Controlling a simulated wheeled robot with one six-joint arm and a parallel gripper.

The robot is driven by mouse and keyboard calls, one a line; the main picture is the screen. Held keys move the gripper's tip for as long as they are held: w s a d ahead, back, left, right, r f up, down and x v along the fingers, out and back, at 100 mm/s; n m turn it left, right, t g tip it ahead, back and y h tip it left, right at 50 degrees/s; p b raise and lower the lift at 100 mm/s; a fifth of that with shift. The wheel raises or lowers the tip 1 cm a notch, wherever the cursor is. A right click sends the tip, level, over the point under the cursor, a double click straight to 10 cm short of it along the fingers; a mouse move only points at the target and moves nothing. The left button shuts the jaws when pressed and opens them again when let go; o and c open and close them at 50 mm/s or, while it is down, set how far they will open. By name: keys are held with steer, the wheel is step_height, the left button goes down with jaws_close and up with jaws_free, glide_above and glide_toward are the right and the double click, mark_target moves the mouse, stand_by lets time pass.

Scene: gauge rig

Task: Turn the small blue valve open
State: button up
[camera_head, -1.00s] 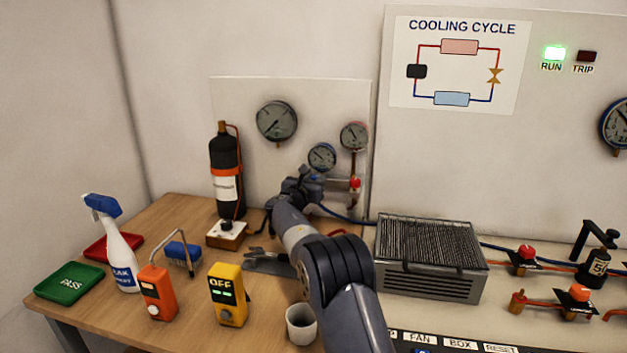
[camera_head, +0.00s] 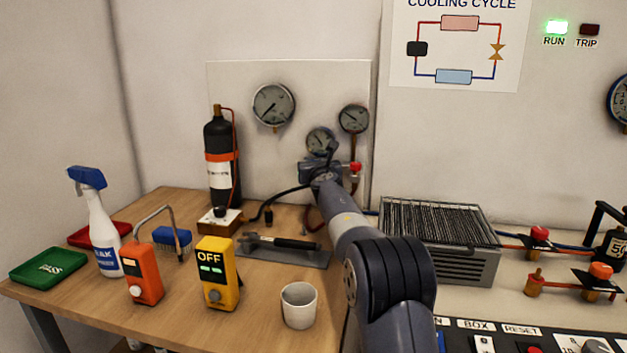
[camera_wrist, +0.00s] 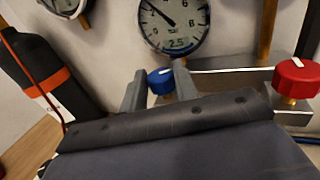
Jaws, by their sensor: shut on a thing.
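The small blue valve (camera_wrist: 161,81) shows in the wrist view as a round blue knob with a white mark on top. It sits below a gauge (camera_wrist: 174,22). My gripper (camera_wrist: 159,84) has one finger on each side of the knob and is shut on it. In the head view my gripper (camera_head: 318,170) is at the small panel below the gauge (camera_head: 320,141), and my arm hides the blue valve there. A red valve (camera_wrist: 296,78) is to the right of my gripper in the wrist view, apart from it.
A black bottle (camera_head: 220,145) with an orange band stands left of my gripper. Another gauge (camera_head: 354,118) hangs at the upper right. A finned box (camera_head: 438,240) stands right of my arm. A cup (camera_head: 299,305), a yellow meter (camera_head: 217,275) and a spray bottle (camera_head: 103,230) stand on the table.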

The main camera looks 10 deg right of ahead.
steer(key=n+y, duration=0.1)
steer(key=y+b, duration=0.1)
steer(key=y, duration=0.1)
steer(key=shift+d+f+n, duration=0.1)
steer(key=shift+d+n, duration=0.15)
steer(key=shift+n, duration=0.15)
steer(key=shift+d+r+n+g+y, duration=0.15)
steer(key=shift+n+y, duration=0.25)
steer(key=shift+y, duration=0.2)
steer(key=shift+a+r+n+g+y, duration=0.15)
steer(key=shift+n+y, duration=0.25)
steer(key=shift+y, duration=0.2)
steer(key=shift+w+d+n+g+y+p, duration=0.15)
steer(key=shift+n+g+y+p, duration=0.35)
steer(key=shift+n+y+p, duration=0.45)
steer(key=shift+y+p, duration=0.45)
steer(key=shift+y, duration=0.2)
steer(key=shift+n+g+y, duration=0.3)
steer(key=shift+n, duration=0.05)
steer(key=shift+f, duration=0.1)
steer(key=o, duration=1)
steer(key=shift+f, duration=0.1)
